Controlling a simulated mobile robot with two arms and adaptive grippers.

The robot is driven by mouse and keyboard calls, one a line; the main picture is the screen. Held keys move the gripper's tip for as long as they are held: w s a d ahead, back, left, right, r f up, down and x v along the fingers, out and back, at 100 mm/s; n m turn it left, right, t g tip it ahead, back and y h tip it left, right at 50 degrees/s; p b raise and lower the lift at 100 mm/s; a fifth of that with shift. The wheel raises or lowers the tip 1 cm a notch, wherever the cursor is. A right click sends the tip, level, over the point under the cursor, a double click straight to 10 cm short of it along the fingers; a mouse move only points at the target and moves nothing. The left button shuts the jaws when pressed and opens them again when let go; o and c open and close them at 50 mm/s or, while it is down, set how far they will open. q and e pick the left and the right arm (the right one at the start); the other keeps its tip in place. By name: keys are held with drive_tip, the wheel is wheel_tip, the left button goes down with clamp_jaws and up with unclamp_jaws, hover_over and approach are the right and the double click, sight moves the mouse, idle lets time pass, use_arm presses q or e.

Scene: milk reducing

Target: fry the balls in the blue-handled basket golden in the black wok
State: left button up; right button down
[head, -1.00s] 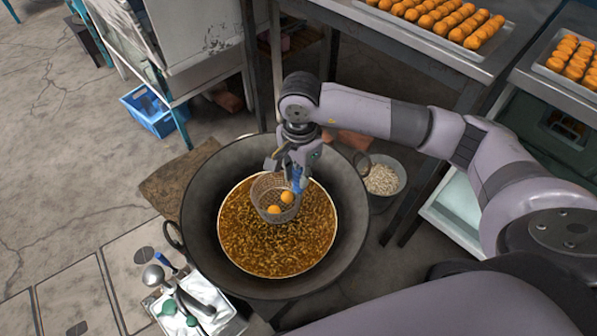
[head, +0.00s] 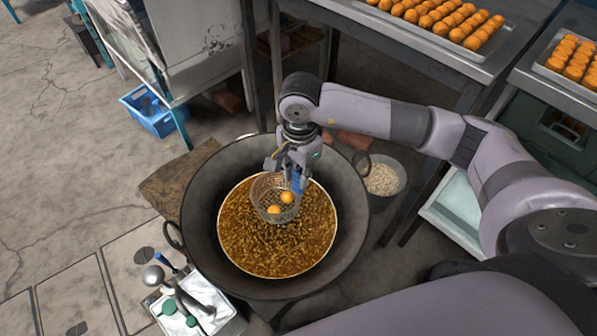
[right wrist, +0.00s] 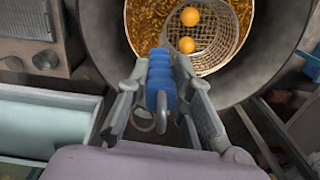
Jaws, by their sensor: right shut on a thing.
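The black wok (head: 205,232) holds brown bubbling oil (head: 270,250). The mesh basket (head: 262,192) is over or in the oil near the wok's far side; its depth is hard to tell. Two orange balls (head: 281,202) lie in it. They also show in the right wrist view (right wrist: 188,30). My right gripper (head: 295,172) is shut on the basket's blue handle (right wrist: 161,78), which lies between its fingers in the right wrist view. My left gripper is not in view.
Trays of orange balls (head: 440,20) (head: 570,62) stand on metal tables at the upper right. A bowl of pale bits (head: 382,180) is right of the wok. A white tray with utensils (head: 195,300) is at the lower left. A blue crate (head: 150,110) sits on the floor.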

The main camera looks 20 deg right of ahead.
drive_tip(key=shift+r, duration=0.1)
drive_tip(key=shift+r+p, duration=0.8)
drive_tip(key=shift+r, duration=1.15)
